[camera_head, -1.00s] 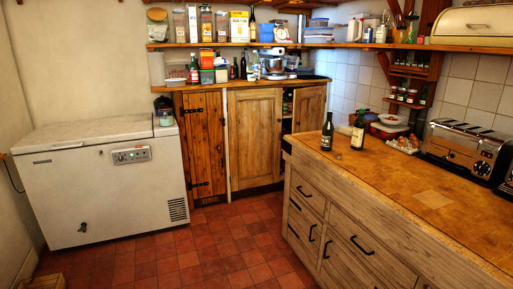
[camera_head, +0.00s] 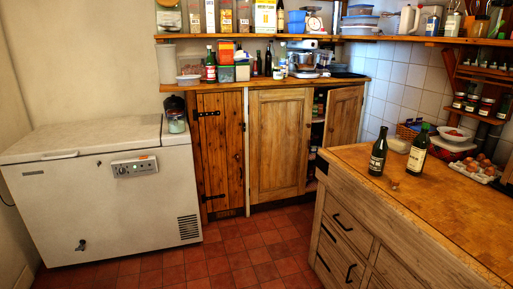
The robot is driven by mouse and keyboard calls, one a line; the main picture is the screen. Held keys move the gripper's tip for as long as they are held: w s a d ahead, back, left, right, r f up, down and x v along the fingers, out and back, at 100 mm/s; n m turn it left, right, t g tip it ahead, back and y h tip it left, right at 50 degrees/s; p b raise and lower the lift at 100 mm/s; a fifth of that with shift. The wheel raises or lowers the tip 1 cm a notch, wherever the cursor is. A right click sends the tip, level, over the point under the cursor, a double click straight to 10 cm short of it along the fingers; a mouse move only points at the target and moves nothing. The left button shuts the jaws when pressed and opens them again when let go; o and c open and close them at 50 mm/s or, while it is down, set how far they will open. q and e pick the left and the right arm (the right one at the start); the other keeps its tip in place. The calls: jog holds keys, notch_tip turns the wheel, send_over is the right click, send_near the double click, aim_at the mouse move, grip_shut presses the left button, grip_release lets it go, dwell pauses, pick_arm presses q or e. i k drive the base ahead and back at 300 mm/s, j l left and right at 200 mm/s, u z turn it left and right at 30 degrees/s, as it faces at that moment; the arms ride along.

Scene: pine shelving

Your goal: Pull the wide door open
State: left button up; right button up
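The wide pine panel door (camera_head: 280,146) stands in the middle of the cupboard under the wooden worktop (camera_head: 262,82) and looks shut. To its left is a narrower, redder plank door (camera_head: 220,150) with black strap hinges, also shut. To its right another panel door (camera_head: 343,117) stands ajar, with a dark gap showing shelves and items (camera_head: 317,120) inside. The lower part of that right door is hidden behind the counter. Neither of my grippers is in view.
A white chest freezer (camera_head: 100,195) stands at the left. A wooden counter (camera_head: 410,200) with drawers, bearing two dark bottles (camera_head: 378,152), juts in at the right. The red tiled floor (camera_head: 235,255) between them is clear.

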aim_at(280, 120)
jog(key=i+j, duration=0.1)
jog(key=i, duration=2)
